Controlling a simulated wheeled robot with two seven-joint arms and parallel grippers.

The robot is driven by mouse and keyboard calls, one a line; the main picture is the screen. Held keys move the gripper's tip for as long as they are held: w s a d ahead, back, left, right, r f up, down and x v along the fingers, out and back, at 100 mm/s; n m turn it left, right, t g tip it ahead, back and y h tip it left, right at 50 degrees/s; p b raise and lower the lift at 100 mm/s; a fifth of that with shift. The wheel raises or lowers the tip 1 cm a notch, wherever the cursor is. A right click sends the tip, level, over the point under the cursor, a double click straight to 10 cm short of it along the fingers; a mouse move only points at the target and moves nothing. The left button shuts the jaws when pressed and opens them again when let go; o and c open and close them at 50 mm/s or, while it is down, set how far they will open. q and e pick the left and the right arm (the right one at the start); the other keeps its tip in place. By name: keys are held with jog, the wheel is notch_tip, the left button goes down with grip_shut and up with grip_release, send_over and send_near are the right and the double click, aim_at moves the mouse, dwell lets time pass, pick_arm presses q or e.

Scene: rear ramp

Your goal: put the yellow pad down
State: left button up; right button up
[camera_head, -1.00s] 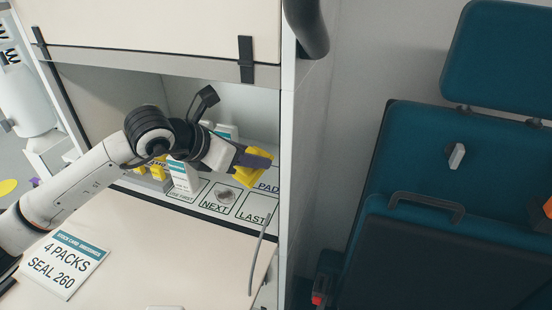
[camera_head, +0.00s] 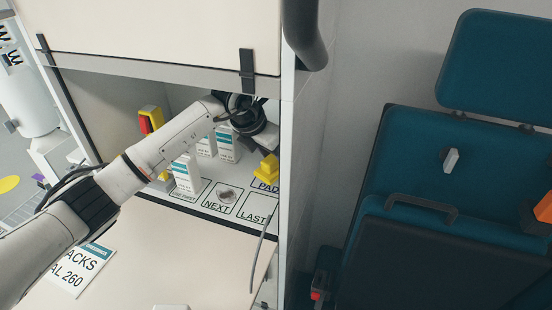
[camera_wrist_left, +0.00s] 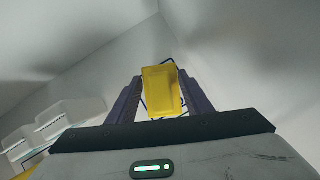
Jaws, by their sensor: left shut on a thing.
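The yellow pad (camera_head: 268,167) is at the right end of the cabinet shelf, just behind the printed PAD label (camera_head: 265,186). In the left wrist view the pad (camera_wrist_left: 160,88) sits between the two dark fingers of my left gripper (camera_wrist_left: 160,80), which is shut on it. Dark outline lines show around the pad there. I cannot tell whether it touches the shelf. In the head view my left gripper (camera_head: 275,154) is mostly hidden behind its wrist and the pad. My right gripper is not in view.
White packs (camera_head: 187,175) stand on the shelf left of the pad; more (camera_head: 228,148) stand behind. A NEXT square (camera_head: 217,205) holds a round disc. A red-yellow item (camera_head: 151,120) is at left. The cabinet's right wall (camera_head: 289,170) is close to the pad.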

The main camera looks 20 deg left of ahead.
pick_arm(q)
jog(key=shift+w+d+r+g, duration=0.15)
jog(key=shift+w+r+g, duration=0.05)
jog(key=shift+g, duration=0.1)
jog(key=shift+f+y, duration=0.3)
jog(key=shift+f, duration=1.25)
jog(key=shift+f, duration=0.1)
jog(key=o, duration=1)
jog(key=shift+o, duration=0.2)
jog(key=shift+s+a+r, duration=0.1)
jog(key=shift+a+r, duration=0.1)
jog(key=shift+r, duration=0.2)
jog(key=s+a, duration=0.1)
jog(key=s, duration=0.2)
jog(key=s+a, duration=0.2)
jog(key=s, duration=0.2)
jog(key=s+a, duration=0.2)
jog(key=s, duration=0.2)
jog(key=shift+s+r+b, duration=0.1)
jog(key=shift+r+b, duration=0.15)
jog(key=shift+b, duration=0.15)
